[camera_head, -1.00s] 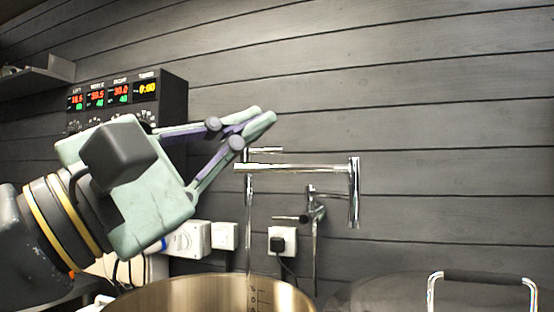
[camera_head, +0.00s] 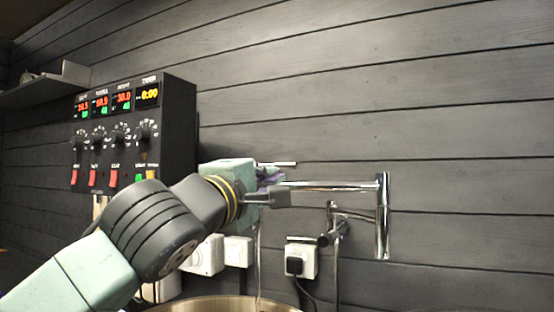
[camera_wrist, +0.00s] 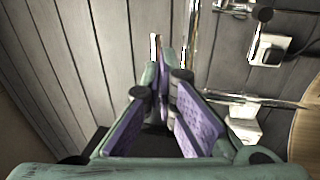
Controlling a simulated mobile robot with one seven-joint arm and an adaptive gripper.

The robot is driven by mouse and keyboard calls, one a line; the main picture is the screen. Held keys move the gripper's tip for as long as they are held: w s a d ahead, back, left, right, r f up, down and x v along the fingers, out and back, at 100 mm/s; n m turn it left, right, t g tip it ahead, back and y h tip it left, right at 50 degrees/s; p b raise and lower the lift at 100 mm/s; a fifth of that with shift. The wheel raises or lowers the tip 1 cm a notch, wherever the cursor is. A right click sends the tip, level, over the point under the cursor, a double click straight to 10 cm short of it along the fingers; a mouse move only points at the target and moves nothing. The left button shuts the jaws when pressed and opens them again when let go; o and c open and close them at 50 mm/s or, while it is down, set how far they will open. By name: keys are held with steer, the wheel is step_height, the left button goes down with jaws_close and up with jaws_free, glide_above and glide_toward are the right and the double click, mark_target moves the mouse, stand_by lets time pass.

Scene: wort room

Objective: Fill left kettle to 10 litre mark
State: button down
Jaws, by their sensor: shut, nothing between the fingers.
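The left kettle (camera_head: 225,303) shows only as a brass-coloured rim at the bottom of the head view. Its level marks and contents are out of view. A chrome swing tap (camera_head: 335,186) reaches over it from the wall, with a thin lever (camera_head: 285,164) on top. A thin clear vertical strand (camera_head: 258,250), looking like running water, hangs from the tap's left end towards the kettle. My gripper (camera_head: 272,182) is beside the tap's left end, near the lever; contact cannot be told. In the wrist view my gripper (camera_wrist: 165,75) has its fingertips together, empty.
A black control panel (camera_head: 130,130) with lit readouts, knobs and switches is on the wall at left. White sockets (camera_head: 301,260) with a black plug are below the tap. A second chrome fitting (camera_head: 335,225) sits behind the tap. A shelf (camera_head: 45,82) is at far left.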

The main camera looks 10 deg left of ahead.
mark_target(283, 168)
steer(key=shift+p+x, duration=0.8)
steer(key=shift+x, duration=1.15)
steer(key=shift+f, duration=0.1)
steer(key=w+d+n+y+b, duration=0.1)
steer(key=w+y+b, duration=0.1)
steer(key=b, duration=0.5)
steer(key=shift+b, duration=0.35)
steer(key=shift+s, duration=0.1)
